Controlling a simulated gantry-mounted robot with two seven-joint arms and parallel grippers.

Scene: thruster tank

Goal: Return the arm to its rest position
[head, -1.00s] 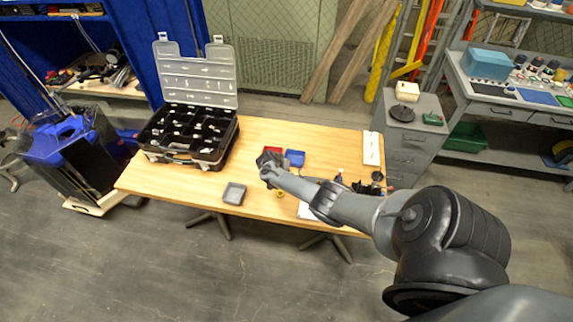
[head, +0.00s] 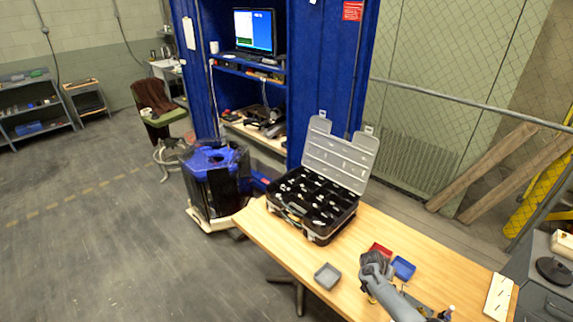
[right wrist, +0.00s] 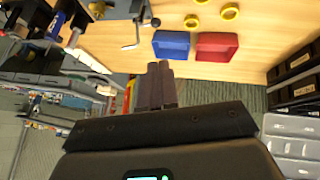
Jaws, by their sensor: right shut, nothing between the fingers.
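My right arm enters the head view from the bottom right, over the wooden table (head: 265,238). Its gripper (head: 372,262) is by the red tray (head: 380,249) and the blue tray (head: 403,268), partly in front of the red one. In the right wrist view the fingers (right wrist: 160,70) are together with nothing between them. They appear above the table, apart from the blue tray (right wrist: 171,45) and the red tray (right wrist: 217,47). My left gripper is in no current view.
An open black parts case (head: 318,232) stands on the table, left of the arm. A small grey tray (head: 327,276) lies near the front edge. Several yellow rings (right wrist: 229,12) lie beyond the trays. A white perforated board (head: 498,297) is at the right end. Open floor (head: 110,240) lies left.

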